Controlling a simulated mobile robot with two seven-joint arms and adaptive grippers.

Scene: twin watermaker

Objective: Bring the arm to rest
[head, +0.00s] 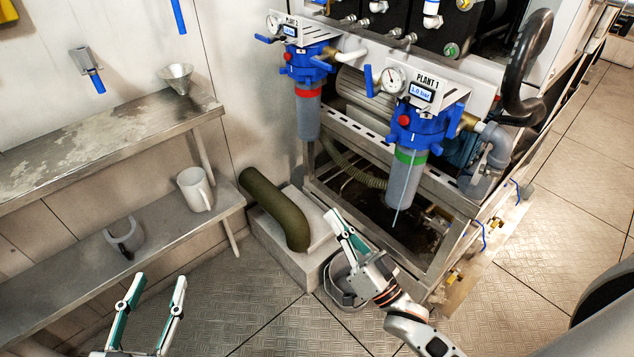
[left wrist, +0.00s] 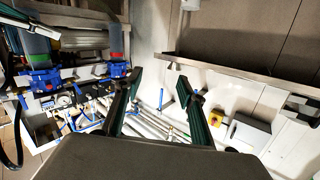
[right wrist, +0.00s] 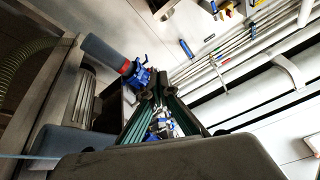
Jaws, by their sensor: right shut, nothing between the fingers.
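My left gripper (head: 157,283) is open and empty at the lower left, in front of the lower steel shelf. Its two spread fingers also show in the left wrist view (left wrist: 160,100). My right gripper (head: 335,217) is shut and empty, pointing up and left between the green elbow pipe and the plant frame. In the right wrist view its fingers (right wrist: 152,98) meet at the tips. My right arm comes in from the lower right and partly hides a grey container (head: 338,292) on the floor.
The Plant 1 filter (head: 405,178) with a green ring hangs right of my right gripper; a thin pale line runs down in front of it. The Plant 2 filter (head: 308,115) has a red ring. The green pipe (head: 275,205) is close left. A mug (head: 195,189) stands on the lower shelf.

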